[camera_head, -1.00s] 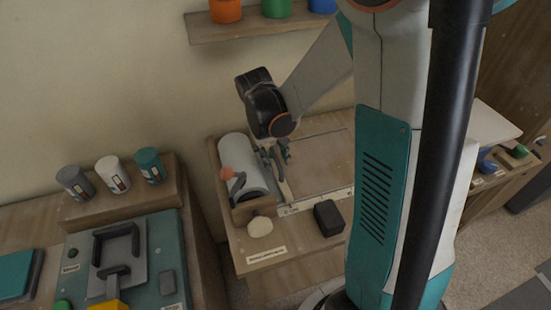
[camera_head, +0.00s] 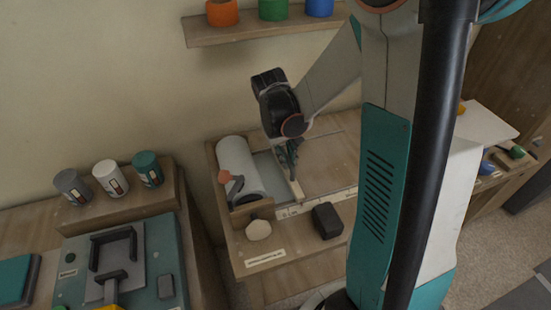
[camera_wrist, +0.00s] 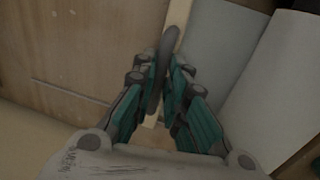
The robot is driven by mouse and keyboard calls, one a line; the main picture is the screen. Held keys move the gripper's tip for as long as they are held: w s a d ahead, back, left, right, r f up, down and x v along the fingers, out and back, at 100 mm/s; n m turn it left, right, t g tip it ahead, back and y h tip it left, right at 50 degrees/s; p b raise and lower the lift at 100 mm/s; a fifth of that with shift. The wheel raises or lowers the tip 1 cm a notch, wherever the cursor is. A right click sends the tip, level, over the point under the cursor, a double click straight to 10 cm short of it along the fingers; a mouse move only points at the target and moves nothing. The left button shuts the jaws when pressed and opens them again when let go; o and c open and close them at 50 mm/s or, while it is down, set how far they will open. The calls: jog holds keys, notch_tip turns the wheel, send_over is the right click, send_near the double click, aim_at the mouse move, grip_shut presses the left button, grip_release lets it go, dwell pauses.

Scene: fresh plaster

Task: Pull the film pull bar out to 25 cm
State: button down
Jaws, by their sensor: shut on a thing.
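The film roll (camera_head: 238,165) is a white cylinder in a wooden holder at the left of the bench. A pale strip of film (camera_head: 270,175) spans from the roll to the pull bar (camera_head: 297,190), a thin light wooden bar. In the wrist view the pull bar (camera_wrist: 178,18) runs up from between my fingers, with a dark grip on it, and the film (camera_wrist: 215,45) lies to its right. My gripper (camera_head: 289,160) is shut on the pull bar; it also shows in the wrist view (camera_wrist: 165,90). The ruler scale (camera_head: 325,202) runs along the front edge; its marks are too small to read.
A black block (camera_head: 327,220) and a round cream piece (camera_head: 258,229) sit at the bench front. The board (camera_head: 335,160) right of the bar is clear. A shelf with pots (camera_head: 260,32) hangs above.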

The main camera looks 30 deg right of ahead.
jog(key=s+d, duration=0.1)
jog(key=d, duration=0.6)
jog(key=s+d, duration=0.1)
jog(key=d, duration=0.5)
jog(key=s+d, duration=0.2)
jog(key=d, duration=0.5)
jog(key=shift+s+d, duration=0.1)
jog(key=shift+d, duration=0.2)
jog(key=c, duration=1.6)
grip_release()
jog(key=shift+r, duration=0.1)
notch_tip(320, 180, up, 12)
jog(key=a, duration=0.2)
jog(key=shift+w+a+f, duration=0.15)
jog(key=shift+w+f, duration=0.05)
jog(key=shift+w, duration=0.05)
